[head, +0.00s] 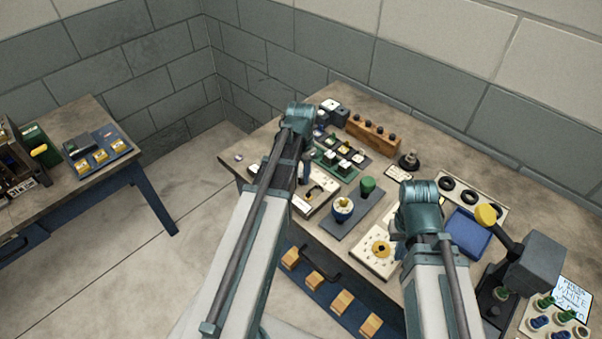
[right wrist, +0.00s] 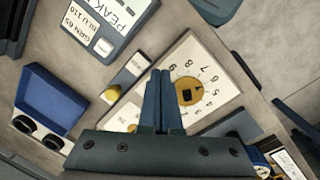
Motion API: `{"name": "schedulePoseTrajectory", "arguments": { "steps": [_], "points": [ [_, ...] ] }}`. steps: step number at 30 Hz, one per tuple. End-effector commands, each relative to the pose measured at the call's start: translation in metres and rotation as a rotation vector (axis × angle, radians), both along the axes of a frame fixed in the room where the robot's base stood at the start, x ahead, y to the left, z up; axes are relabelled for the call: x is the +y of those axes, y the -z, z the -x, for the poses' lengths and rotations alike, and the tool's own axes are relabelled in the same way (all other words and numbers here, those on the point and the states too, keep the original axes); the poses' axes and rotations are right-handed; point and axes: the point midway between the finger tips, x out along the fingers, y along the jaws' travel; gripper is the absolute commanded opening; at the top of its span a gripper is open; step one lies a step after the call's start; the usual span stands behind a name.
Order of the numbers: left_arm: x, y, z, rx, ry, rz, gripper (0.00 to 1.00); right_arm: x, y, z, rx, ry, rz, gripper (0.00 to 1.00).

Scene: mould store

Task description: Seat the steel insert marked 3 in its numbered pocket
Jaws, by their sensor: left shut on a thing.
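My left gripper (head: 305,172) is low over the bench, beside a green tray (head: 325,162) and above a pale board (head: 318,200) with a dark and yellow feature. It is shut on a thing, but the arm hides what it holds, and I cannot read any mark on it. The green tray holds several small dark and whitish blocks (head: 344,167); their numbers are too small to read. I cannot pick out the insert marked 3 or its pocket. My right gripper (right wrist: 160,98) is shut and empty in the right wrist view, above a numbered dial board (right wrist: 210,75).
A wooden block with dark knobs (head: 371,133) stands behind the green tray. A blue bin (head: 468,233) and a yellow-knobbed press (head: 533,262) stand at right.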

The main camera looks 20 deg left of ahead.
Motion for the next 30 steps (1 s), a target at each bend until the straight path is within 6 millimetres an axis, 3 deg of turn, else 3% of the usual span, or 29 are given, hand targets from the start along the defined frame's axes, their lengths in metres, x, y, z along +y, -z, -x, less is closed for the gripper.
{"name": "schedulePoseTrajectory", "arguments": {
  "steps": [27,28,30],
  "points": [
    [0.0,-0.0032,0.0,0.0,0.0,0.0,0.0,0.0,-0.0032,0.0,0.0,0.0,0.0,0.0],
    [0.0,-0.0032,0.0,0.0,0.0,0.0,0.41,0.0,-0.0032,0.0,0.0,0.0,0.0,0.0],
    [0.0,-0.0032,0.0,0.0,0.0,0.0,0.54,0.0,-0.0032,0.0,0.0,0.0,0.0,0.0]
  ]
}}
